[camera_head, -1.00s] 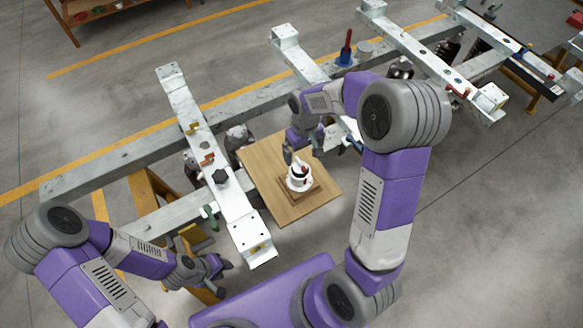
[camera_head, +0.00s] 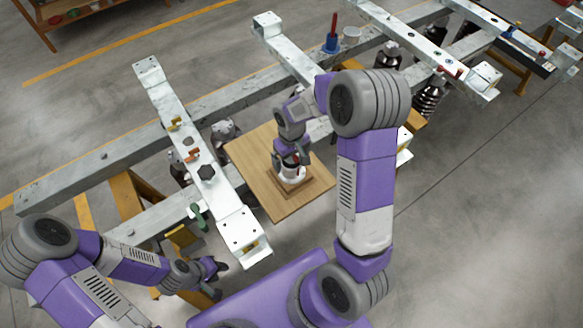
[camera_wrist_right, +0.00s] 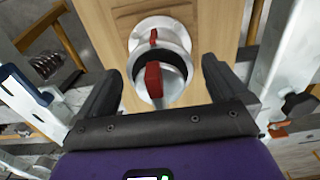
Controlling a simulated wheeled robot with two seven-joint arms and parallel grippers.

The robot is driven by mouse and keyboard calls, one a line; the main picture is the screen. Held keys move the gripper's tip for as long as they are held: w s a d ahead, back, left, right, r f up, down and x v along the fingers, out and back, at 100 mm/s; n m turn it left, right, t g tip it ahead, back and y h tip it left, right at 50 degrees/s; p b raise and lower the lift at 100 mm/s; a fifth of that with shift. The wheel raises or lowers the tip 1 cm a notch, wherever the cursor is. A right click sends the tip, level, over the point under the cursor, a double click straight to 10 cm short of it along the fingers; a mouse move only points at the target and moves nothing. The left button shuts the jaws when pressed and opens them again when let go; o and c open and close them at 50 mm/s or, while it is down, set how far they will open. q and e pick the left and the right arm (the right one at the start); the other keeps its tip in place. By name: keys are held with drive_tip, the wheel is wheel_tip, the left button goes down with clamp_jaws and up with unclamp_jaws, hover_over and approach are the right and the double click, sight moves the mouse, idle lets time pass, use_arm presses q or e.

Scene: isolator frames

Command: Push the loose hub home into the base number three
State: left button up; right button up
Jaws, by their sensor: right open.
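A white round base (camera_head: 291,175) sits on a small wooden block on the board; my right gripper partly covers it in the head view. In the right wrist view its pale rim (camera_wrist_right: 186,38) shows at the top. A grey round part with a dark inside, which looks like the hub (camera_wrist_right: 180,88), shows there with a red piece (camera_wrist_right: 153,80). I cannot tell how deep it sits. My right gripper (camera_head: 292,160) is directly above, its fingers (camera_wrist_right: 158,88) apart on either side of the hub, with gaps visible. My left gripper (camera_head: 214,268) hangs low at left, away from the base; its jaw state is unclear.
The wooden board (camera_head: 254,156) lies between pale metal beams. A blue and red tool (camera_head: 332,40) stands on the far beam.

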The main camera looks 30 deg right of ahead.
drive_tip(key=shift+f, duration=0.15)
clamp_jaws()
drive_tip(key=shift+w, duration=0.1)
idle(0.4)
